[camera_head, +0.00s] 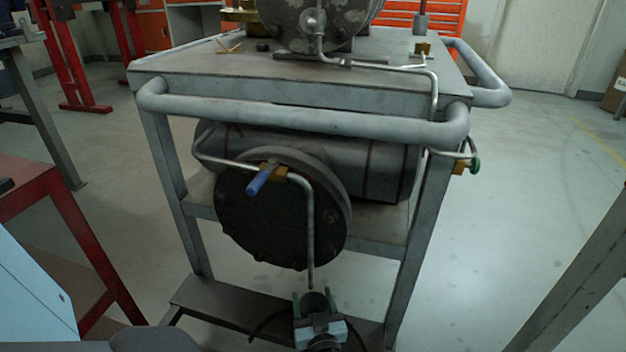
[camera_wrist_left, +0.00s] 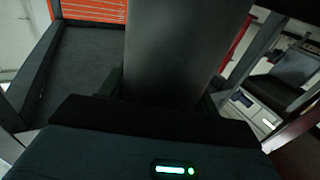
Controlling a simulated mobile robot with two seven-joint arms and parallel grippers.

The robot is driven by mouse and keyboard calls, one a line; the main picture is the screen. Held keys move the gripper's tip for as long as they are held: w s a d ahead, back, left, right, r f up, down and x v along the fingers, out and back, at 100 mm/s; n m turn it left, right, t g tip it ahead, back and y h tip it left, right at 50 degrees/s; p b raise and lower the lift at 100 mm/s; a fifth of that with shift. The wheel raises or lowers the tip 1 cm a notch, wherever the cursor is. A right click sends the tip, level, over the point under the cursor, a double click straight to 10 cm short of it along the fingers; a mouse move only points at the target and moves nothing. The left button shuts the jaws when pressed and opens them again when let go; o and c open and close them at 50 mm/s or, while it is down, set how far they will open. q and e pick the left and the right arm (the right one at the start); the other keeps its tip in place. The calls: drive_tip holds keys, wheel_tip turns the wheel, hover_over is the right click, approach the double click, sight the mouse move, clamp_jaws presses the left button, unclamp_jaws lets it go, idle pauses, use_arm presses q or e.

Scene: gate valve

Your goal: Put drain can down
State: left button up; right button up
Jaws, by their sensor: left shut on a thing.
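The drain can (camera_head: 315,301) is a small dark cylinder low in the head view, just below the open end of the thin drain pipe (camera_head: 310,250). My left gripper (camera_head: 315,306) is shut around the can, with a green-tipped finger on each side. In the left wrist view the can (camera_wrist_left: 185,50) is a large dark grey cylinder that fills the upper middle, and its far end is out of frame. I cannot tell whether the can touches the cart's lower shelf (camera_head: 205,298). My right gripper is not in view.
The grey cart (camera_head: 400,100) carries a horizontal tank with a dark round end flange (camera_head: 270,220). A blue-handled valve (camera_head: 259,181) sits on the pipe above. A tubular rail (camera_head: 300,118) crosses the cart's front. Red-framed stands are at left; open floor (camera_head: 510,200) lies at right.

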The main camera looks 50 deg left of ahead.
use_arm(q)
wheel_tip(320, 180, down, 3)
drive_tip(key=shift+r+b, duration=0.2)
drive_tip(key=shift+b, duration=0.25)
drive_tip(key=o, duration=1.5)
drive_tip(key=shift+f, duration=0.1)
drive_tip(key=shift+c, duration=0.2)
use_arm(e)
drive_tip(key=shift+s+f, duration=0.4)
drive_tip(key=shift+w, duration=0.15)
use_arm(q)
drive_tip(key=p+v, duration=0.1)
drive_tip(key=v, duration=0.6)
drive_tip(key=shift+d+p, duration=0.3)
drive_tip(key=shift+p, duration=0.05)
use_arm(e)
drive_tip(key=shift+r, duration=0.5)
use_arm(q)
drive_tip(key=shift+s, duration=0.15)
